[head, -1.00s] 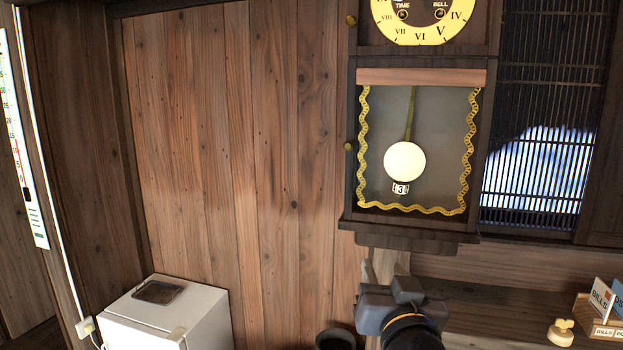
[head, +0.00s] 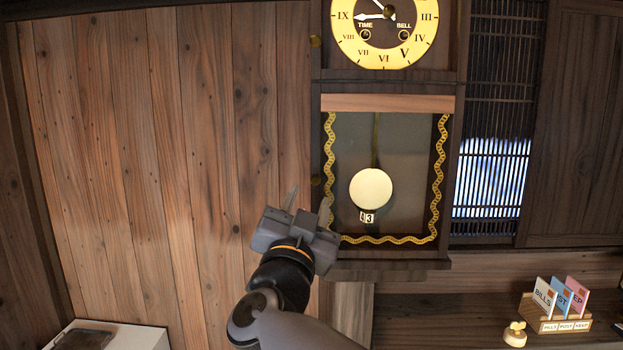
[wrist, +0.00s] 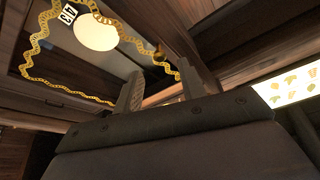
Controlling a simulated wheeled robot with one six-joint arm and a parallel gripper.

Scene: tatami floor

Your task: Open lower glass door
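The wall clock's lower glass door (head: 400,205) is closed, with a wavy gold border and a round pale pendulum (head: 371,188) behind the glass. Its small brass knob (head: 316,181) is on the left edge, and the knob also shows in the wrist view (wrist: 159,58). My gripper (head: 308,200) is open and empty at the door's lower left corner, its fingers pointing up, just below the knob. In the wrist view the two fingers (wrist: 160,88) stand apart below the knob, with the glass door (wrist: 45,60) at upper left.
The clock face (head: 384,30) is above, with its own knob (head: 316,41) at left. A letter holder (head: 562,326) and a small cream object (head: 515,334) are on the shelf at right. A white box-like cabinet (head: 140,338) is at lower left. The plank wall left of the clock is clear.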

